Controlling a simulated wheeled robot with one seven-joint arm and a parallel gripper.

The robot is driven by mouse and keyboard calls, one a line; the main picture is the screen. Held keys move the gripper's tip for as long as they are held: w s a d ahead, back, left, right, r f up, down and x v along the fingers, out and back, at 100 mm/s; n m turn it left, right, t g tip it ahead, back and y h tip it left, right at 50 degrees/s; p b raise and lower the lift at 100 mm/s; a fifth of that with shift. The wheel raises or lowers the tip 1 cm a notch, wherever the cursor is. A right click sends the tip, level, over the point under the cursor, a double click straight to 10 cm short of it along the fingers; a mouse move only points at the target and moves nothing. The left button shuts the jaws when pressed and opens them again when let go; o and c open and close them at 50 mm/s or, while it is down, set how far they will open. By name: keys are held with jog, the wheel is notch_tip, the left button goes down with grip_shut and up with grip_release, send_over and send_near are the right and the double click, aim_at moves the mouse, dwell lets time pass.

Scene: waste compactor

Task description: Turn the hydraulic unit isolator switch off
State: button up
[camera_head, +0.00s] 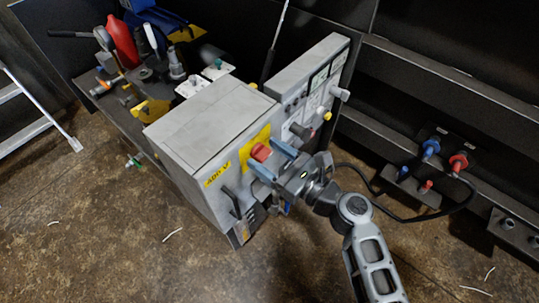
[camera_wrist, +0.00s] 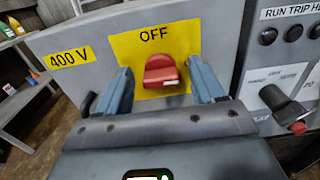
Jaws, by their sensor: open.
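The isolator switch is a red rotary handle (camera_wrist: 162,72) on a yellow plate (camera_wrist: 125,46) marked OFF at its top, on the front of a grey cabinet. In the head view the red handle (camera_head: 261,153) shows on the cabinet's front face. My gripper (camera_wrist: 161,88) is open, with one blue-grey finger on each side of the handle and a visible gap to each. In the head view my gripper (camera_head: 268,158) is right in front of the plate. The handle's lower edge carries a small white mark. Whether the fingers reach its depth I cannot tell.
A 400 V label (camera_wrist: 69,58) is left of the plate. A control panel (camera_wrist: 290,60) with dark buttons and a red-tipped selector (camera_wrist: 298,128) stands close on the right. Red and blue hose couplings (camera_head: 458,162) are on the right. A ladder (camera_head: 35,115) stands left.

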jog(key=c, duration=1.1)
jog(key=shift+o, duration=0.2)
jog(key=n+b, duration=0.3)
jog(key=n, duration=0.1)
jog(key=shift+s+f+n+b, duration=0.1)
jog(key=shift+f+n+b, duration=0.1)
jog(key=shift+n+b, duration=0.2)
jog(key=n+b, duration=0.1)
jog(key=n, duration=0.1)
jog(key=n+b, duration=0.2)
jog(key=shift+s+a+f+n, duration=0.1)
jog(key=shift+a+n, duration=0.05)
jog(key=shift+n, duration=0.15)
jog(key=shift+n+b, duration=3.6)
jog(key=shift+n, duration=0.6)
jog(key=shift+s, duration=0.1)
